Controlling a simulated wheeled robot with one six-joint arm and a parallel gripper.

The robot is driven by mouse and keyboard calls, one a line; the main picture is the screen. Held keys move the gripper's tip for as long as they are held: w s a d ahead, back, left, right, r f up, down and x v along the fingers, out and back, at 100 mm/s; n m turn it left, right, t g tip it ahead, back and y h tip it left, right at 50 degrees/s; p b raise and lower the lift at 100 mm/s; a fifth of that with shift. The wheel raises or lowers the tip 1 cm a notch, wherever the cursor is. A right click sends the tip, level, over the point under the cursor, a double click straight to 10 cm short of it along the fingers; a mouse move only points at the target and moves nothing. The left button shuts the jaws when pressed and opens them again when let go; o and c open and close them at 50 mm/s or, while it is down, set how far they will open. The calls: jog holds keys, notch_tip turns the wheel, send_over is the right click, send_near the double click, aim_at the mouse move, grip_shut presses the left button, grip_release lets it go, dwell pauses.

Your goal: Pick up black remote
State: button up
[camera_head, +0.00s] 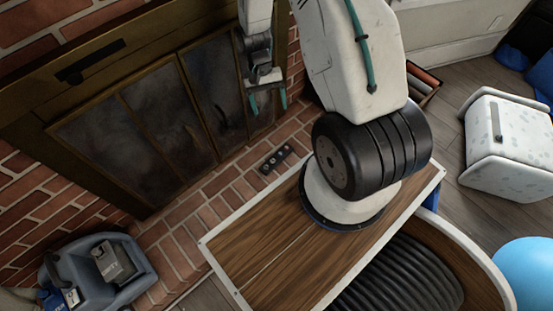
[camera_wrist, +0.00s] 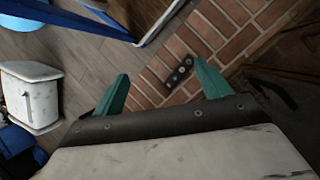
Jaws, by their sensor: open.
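The black remote (camera_head: 276,158) lies flat on the brick hearth in front of the fireplace, with several light round buttons on its upper face. In the wrist view the remote (camera_wrist: 179,74) lies on the bricks beyond the fingertips, nearer the right finger. My gripper (camera_head: 267,107) hangs above the hearth in the head view, with its teal fingers apart and nothing between them. In the wrist view my gripper (camera_wrist: 163,82) is also open and empty. The gripper is apart from the remote.
The fireplace doors (camera_head: 140,125) stand close behind the hearth (camera_head: 215,200). A grey-blue machine (camera_head: 98,268) stands at the lower left. A white patterned box (camera_head: 505,140) and a light blue ball (camera_head: 530,270) are on the right. The bricks around the remote are clear.

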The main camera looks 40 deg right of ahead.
jog(key=s+d+f+m+t, duration=0.1)
jog(key=s+f+m, duration=0.15)
jog(key=f, duration=1.25)
jog(key=s+d+f+m+t, duration=0.15)
jog(key=f+m, duration=0.25)
jog(key=f, duration=1.2)
jog(key=m+t+h, duration=0.1)
jog(key=m+t, duration=0.2)
send_over(277, 158)
notch_tip(277, 158, down, 5)
jog(key=shift+f, duration=0.1)
notch_tip(277, 158, down, 7)
jog(key=shift+w+f, duration=0.1)
jog(key=c, duration=1.2)
